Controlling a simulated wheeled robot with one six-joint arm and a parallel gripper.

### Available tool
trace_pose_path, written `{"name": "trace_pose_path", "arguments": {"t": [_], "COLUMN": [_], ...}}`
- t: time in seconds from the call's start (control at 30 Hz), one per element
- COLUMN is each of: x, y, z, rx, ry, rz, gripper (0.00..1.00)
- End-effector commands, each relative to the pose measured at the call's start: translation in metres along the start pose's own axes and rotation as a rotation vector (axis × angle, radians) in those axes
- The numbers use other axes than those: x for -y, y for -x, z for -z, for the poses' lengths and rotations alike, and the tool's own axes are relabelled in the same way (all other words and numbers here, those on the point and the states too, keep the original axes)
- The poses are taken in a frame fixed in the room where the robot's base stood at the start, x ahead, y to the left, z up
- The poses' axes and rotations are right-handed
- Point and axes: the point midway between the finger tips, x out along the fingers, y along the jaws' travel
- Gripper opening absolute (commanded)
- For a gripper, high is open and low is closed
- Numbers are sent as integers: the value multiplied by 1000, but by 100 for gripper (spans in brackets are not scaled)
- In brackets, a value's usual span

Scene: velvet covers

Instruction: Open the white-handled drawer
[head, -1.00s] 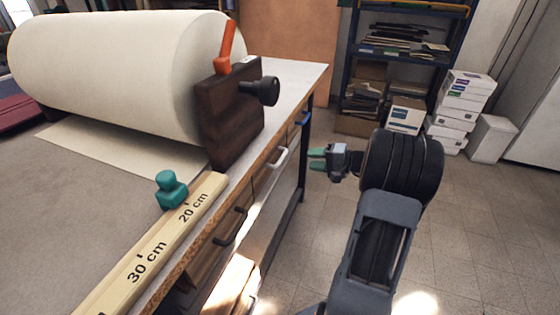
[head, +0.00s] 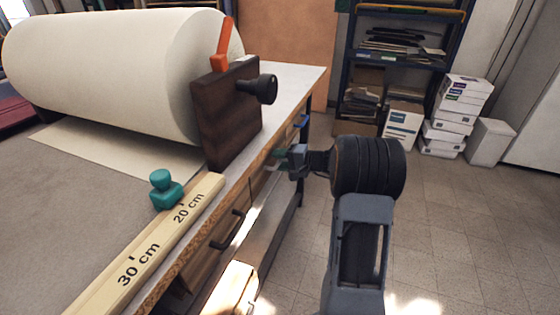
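The drawer (head: 259,181) with the white handle is in the side of the workbench, under the paper roll, in the head view. Its front looks shut. The gripper hides most or all of the handle. I cannot tell whether the fingers are apart or closed on it.
A black handle (head: 228,230) is on a nearer drawer, and a blue handle (head: 302,121) is on a farther one. The bench edge (head: 186,247) runs close to my arm. Open tiled floor (head: 450,230) lies to the right.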

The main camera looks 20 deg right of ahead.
Motion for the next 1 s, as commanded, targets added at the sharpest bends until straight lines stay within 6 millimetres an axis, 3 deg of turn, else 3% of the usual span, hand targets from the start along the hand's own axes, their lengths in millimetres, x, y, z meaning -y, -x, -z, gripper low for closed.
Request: {"name": "trace_pose_path", "arguments": {"t": [0.13,0.53,1.0], "x": [0,0,-1], "y": [0,0,3], "z": [0,0,2], "rx": [0,0,0], "ry": [0,0,0], "rz": [0,0,0], "gripper": [38,0,0]}}
